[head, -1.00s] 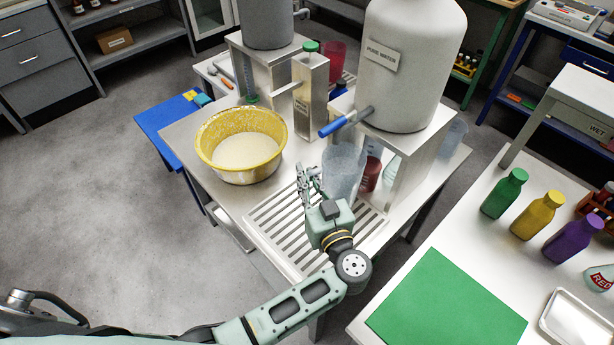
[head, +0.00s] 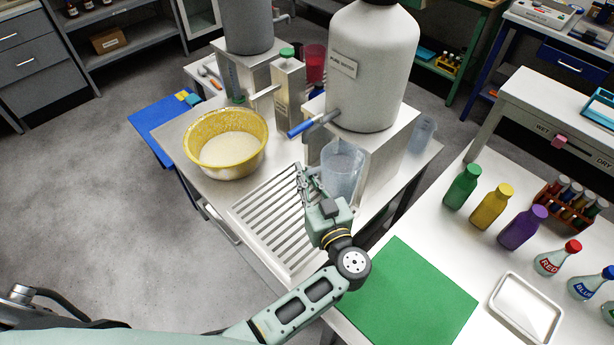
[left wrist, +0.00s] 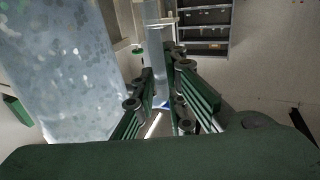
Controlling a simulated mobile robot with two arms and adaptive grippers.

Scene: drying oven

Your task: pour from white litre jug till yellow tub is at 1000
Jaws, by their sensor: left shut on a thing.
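The white litre jug (head: 343,170) is a cloudy see-through vessel in front of the water tank's stand. It looks about upright; I cannot tell whether it touches the table. My left gripper (head: 308,180) is at its left side, shut on what looks like its handle. In the left wrist view the jug (left wrist: 60,70) fills the left side, with the pale handle strip (left wrist: 155,50) between the fingers. The yellow tub (head: 198,163) stands on the table to the left, with a whitish content; no scale mark is readable. My right gripper is not in view.
A white tank (head: 372,85) with a blue-handled tap (head: 312,124) stands behind the jug. A slotted drain grate (head: 270,215) lies before the tub. A steel block with a green cap (head: 286,85) stands behind. Bottles and a green mat (head: 405,295) are on the right bench.

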